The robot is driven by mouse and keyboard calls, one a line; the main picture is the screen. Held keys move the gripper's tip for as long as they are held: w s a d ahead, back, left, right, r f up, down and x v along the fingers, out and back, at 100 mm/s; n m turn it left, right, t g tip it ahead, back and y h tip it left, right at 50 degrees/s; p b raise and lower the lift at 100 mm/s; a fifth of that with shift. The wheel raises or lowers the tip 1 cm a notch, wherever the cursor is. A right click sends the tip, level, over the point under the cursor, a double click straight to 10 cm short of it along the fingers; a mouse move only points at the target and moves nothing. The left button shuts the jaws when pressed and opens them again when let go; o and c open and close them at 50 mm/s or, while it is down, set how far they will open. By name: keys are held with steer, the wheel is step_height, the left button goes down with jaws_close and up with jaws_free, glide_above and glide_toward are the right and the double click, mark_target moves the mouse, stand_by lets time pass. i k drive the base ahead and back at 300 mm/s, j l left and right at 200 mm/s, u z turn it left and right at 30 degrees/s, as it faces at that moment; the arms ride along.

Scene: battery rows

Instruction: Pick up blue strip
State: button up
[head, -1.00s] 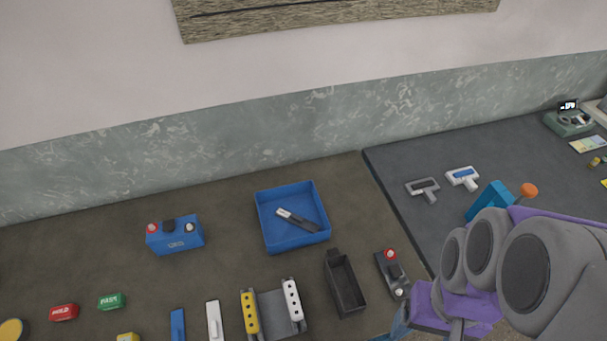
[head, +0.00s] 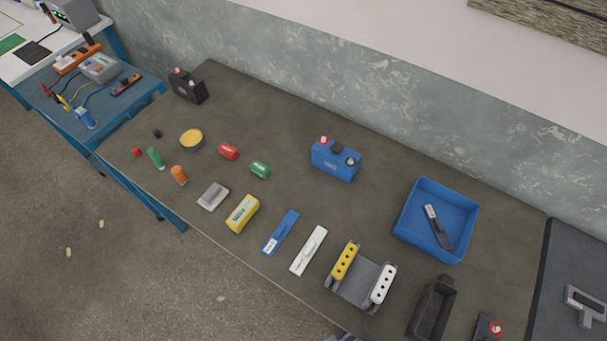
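The blue strip (head: 281,232) lies flat on the dark table, near its front edge, in the middle of the head view. It has a pale label at its lower end. A white strip (head: 308,250) lies just to its right, apart from it. A yellow block (head: 242,213) lies to its left. My gripper is not in view; only a small purple bit of my own body shows at the bottom edge.
A grey holder (head: 355,292) with yellow and white bars stands right of the strips. Behind are a blue battery (head: 336,160) and a blue tray (head: 468,217) holding a dark tool. A black open box (head: 432,307) stands at the right. The table's front edge is close to the strips.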

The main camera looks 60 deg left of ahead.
mark_target(271, 245)
steer(key=u, duration=2.7)
steer(key=z, duration=0.8)
steer(key=k+j+z, duration=0.2)
steer(key=k+z, duration=0.55)
steer(key=k+j, duration=0.05)
